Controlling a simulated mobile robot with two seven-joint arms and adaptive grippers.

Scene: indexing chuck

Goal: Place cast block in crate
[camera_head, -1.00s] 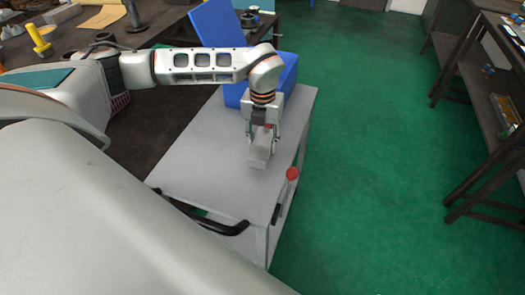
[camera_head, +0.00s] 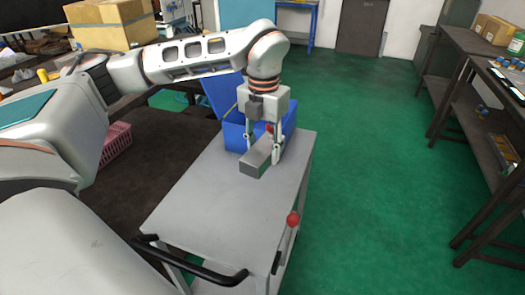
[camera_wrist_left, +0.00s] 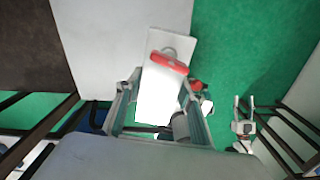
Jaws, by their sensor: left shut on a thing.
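The cast block (camera_head: 257,160) is a grey rectangular bar. My left gripper (camera_head: 263,150) is shut on it, pointing down over the far part of the cart top. The block also shows as a pale bar (camera_wrist_left: 157,100) between the fingers in the left wrist view (camera_wrist_left: 158,105). I cannot tell whether the block touches the cart. The blue crate (camera_head: 235,138) stands just behind the gripper with its lid (camera_head: 221,95) raised; its inside is hidden. My right gripper (camera_wrist_left: 243,113) shows small in the left wrist view, fingers apart and empty.
The grey cart top (camera_head: 215,205) is clear in front of the block. A black handle (camera_head: 190,262) and a red-knobbed lever (camera_head: 293,219) are at its near end. Green floor (camera_head: 365,160) is free on the right, up to dark shelving (camera_head: 470,110).

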